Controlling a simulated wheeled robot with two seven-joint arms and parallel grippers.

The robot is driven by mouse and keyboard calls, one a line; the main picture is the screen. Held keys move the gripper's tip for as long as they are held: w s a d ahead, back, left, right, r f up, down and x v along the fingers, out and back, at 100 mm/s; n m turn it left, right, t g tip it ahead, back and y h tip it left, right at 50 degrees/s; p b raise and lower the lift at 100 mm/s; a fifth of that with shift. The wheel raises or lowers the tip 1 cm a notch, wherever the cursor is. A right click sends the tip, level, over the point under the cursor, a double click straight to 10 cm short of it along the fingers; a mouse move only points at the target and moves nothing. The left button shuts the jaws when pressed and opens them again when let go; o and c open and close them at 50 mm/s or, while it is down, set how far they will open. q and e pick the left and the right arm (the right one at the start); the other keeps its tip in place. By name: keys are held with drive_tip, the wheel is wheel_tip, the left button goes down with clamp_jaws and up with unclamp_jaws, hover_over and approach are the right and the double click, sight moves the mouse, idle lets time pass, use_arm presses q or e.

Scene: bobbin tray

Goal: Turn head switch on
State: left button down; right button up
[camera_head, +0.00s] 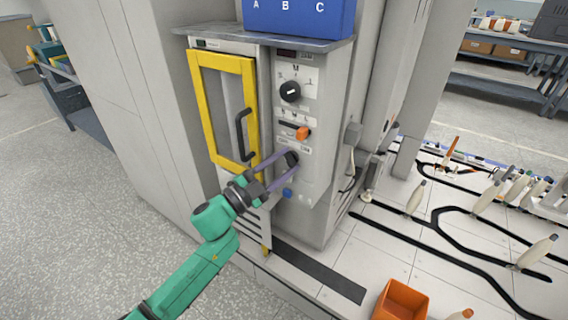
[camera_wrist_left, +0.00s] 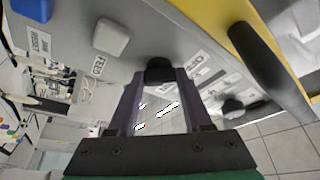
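The control panel of the grey cabinet carries an upper black knob (camera_head: 290,91), an orange switch (camera_head: 302,133), a lower black knob (camera_head: 291,158) and a blue button (camera_head: 287,192). I cannot read which label marks the head switch. My left gripper (camera_head: 287,162) is at the lower black knob, its two purple fingers spread to either side. In the left wrist view, that knob (camera_wrist_left: 160,70) sits between the fingertips (camera_wrist_left: 160,78). The fingers are apart; whether they touch the knob cannot be told. My right gripper is not in view.
A yellow-framed door (camera_head: 199,98) with a black handle (camera_head: 243,134) is just left of the panel; the handle is also close in the left wrist view (camera_wrist_left: 262,68). A blue bin (camera_head: 300,18) stands on top. An orange bin (camera_head: 402,303) sits at lower right.

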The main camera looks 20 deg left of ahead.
use_arm(q)
drive_tip(key=shift+m, duration=0.5)
drive_tip(key=m+p, duration=0.1)
drive_tip(key=m+g, duration=0.1)
drive_tip(key=m+g+p, duration=0.1)
drive_tip(key=m, duration=0.1)
drive_tip(key=shift+r+p, duration=0.25)
drive_tip(key=shift+p, duration=0.05)
drive_tip(key=m+p, duration=0.1)
drive_tip(key=m, duration=0.1)
drive_tip(key=m+g+p, duration=0.1)
drive_tip(key=m+p, duration=0.1)
drive_tip(key=shift+r+g+y, duration=0.15)
drive_tip(key=shift+g+y, duration=0.15)
drive_tip(key=m+y+p, duration=0.1)
drive_tip(key=m+p, duration=0.3)
drive_tip(key=shift+r+m+g+y, duration=0.15)
drive_tip(key=shift+m+g+y, duration=0.15)
drive_tip(key=shift+g+y, duration=0.1)
drive_tip(key=shift+m+y+p, duration=0.4)
drive_tip(key=shift+m+p, duration=0.4)
drive_tip(key=shift+p, duration=0.2)
drive_tip(key=shift+f, duration=0.25)
drive_tip(key=shift+c, duration=1.6)
unclamp_jaws()
